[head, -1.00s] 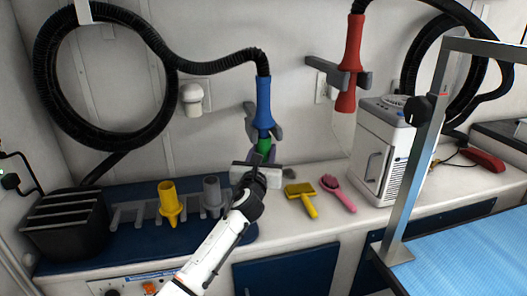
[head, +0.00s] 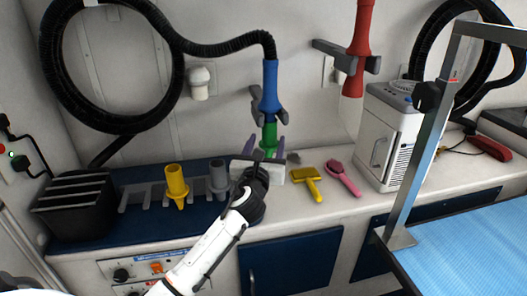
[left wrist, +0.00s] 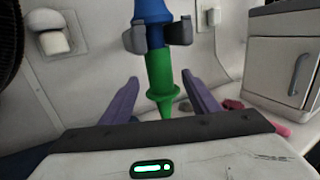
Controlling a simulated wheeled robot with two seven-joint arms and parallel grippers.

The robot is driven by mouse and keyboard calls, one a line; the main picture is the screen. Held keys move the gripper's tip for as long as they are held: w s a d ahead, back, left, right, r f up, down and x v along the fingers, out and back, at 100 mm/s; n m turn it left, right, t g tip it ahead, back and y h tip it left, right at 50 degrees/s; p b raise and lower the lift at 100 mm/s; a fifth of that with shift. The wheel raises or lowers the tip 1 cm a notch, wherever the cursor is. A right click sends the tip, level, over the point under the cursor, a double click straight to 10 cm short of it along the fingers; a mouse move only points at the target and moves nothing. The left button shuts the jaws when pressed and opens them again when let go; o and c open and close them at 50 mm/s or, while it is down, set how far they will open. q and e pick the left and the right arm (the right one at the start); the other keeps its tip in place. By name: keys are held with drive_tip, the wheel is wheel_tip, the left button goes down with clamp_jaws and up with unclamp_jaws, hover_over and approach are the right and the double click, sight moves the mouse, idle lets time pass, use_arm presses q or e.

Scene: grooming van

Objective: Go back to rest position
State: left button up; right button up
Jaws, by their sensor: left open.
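My left gripper (head: 264,146) is open, its purple fingers spread in front of the green nozzle (head: 269,134). The green nozzle is on the lower end of the blue dryer handle (head: 270,88), which sits in a grey wall holder. In the left wrist view the left gripper's fingers (left wrist: 162,98) stand on either side of the green nozzle (left wrist: 160,85) and appear apart from it. The blue handle (left wrist: 154,32) and its holder clip show above. My right gripper is in neither view.
A yellow nozzle (head: 176,185) and a grey nozzle (head: 218,177) stand in a rack left of my arm. A yellow brush (head: 309,183) and pink brush (head: 342,178) lie on the counter. A white cabinet (head: 384,135) and blue table (head: 470,250) are at right.

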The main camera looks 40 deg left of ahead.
use_arm(q)
drive_tip(key=s+d+f+n+g+h, duration=0.2)
drive_tip(key=s+d+f+n+g, duration=0.15)
drive_tip(key=s+f+n, duration=0.55)
drive_tip(key=s+d+f+n+g+h, duration=0.1)
drive_tip(key=s+d+f+n+g, duration=0.2)
drive_tip(key=s+d+f+n, duration=0.55)
drive_tip(key=s+d+f+n+g+h, duration=0.2)
drive_tip(key=s+d+n, duration=0.15)
drive_tip(key=s, duration=0.35)
drive_tip(key=s+d+f+n+g+h, duration=0.1)
drive_tip(key=s+d+n+g+h, duration=0.1)
drive_tip(key=s+n, duration=0.35)
drive_tip(key=s+d+f+n+g+h, duration=0.2)
drive_tip(key=s+g, duration=0.1)
drive_tip(key=s, duration=0.6)
drive_tip(key=w+d+f+t+h, duration=0.1)
drive_tip(key=w+d+f+t, duration=0.1)
drive_tip(key=f, duration=0.4)
drive_tip(key=w+d+f+t, duration=0.2)
drive_tip(key=d+f+t, duration=0.1)
drive_tip(key=f, duration=0.3)
drive_tip(key=shift+d+h, duration=0.4)
drive_tip(key=shift+d, duration=0.05)
drive_tip(key=shift+t, duration=0.25)
drive_tip(key=shift+c, duration=0.3)
